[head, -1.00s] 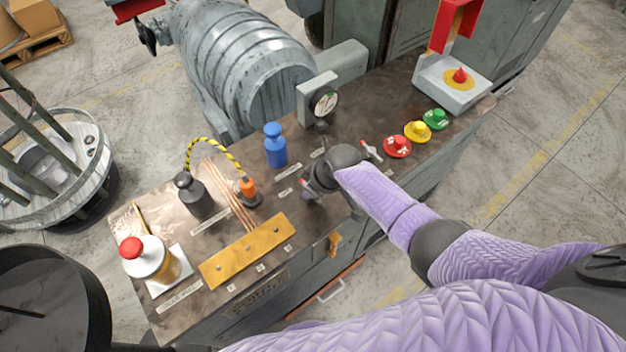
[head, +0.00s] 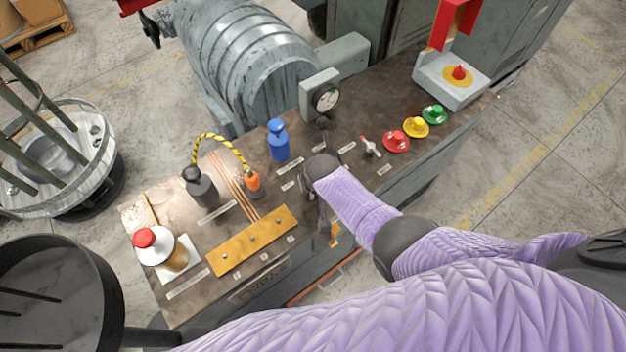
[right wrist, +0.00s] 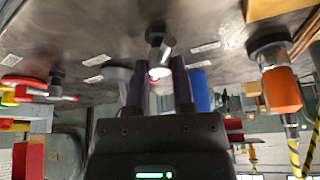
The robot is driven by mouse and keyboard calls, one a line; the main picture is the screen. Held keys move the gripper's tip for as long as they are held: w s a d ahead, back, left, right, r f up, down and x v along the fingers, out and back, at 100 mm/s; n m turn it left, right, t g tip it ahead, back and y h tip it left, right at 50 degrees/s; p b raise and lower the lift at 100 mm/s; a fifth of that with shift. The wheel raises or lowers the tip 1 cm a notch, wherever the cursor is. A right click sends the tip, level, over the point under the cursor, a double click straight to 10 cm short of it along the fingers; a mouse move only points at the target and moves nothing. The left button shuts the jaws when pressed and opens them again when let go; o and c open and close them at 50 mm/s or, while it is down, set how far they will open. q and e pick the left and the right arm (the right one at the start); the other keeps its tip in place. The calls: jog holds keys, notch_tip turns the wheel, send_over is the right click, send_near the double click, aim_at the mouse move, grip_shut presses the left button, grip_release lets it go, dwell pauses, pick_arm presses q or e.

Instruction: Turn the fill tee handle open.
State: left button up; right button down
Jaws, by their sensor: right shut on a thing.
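My right gripper (right wrist: 160,85) reaches down over the bench, and its two dark fingers are shut on a small tee handle (right wrist: 160,72). The handle has a pale end between the fingers and a grey stem running to a dark round base (right wrist: 155,34) on the bench top. In the head view my right gripper (head: 309,188) and wrist mostly hide this handle, so its exact turn angle cannot be told. A second tee handle (head: 369,147), red and pale, stands apart to the right; it also shows in the right wrist view (right wrist: 48,95).
A blue bottle (head: 278,141) and an orange plug (head: 253,183) stand left of my right gripper. A gauge box (head: 319,94) is behind it. Red (head: 396,141), yellow (head: 415,127) and green (head: 434,114) buttons lie to the right. A brass strip (head: 252,240) lies front left.

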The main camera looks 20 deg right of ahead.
pick_arm(q)
jog(key=shift+s+d, duration=0.1)
jog(key=shift+d, duration=0.3)
pick_arm(e)
jog(key=shift+r+m, duration=0.1)
jog(key=shift+m, duration=0.2)
pick_arm(q)
jog(key=shift+a+r, duration=0.1)
jog(key=shift+a, duration=0.15)
pick_arm(e)
jog(key=shift+w, duration=0.1)
jog(key=shift+c, duration=2.2)
grip_release()
pick_arm(q)
notch_tip(320, 180, up, 8)
jog(key=d+p, duration=0.1)
jog(key=p, duration=0.7)
jog(key=shift+w, duration=0.35)
pick_arm(e)
jog(key=v, duration=1)
jog(key=shift+a, duration=0.1)
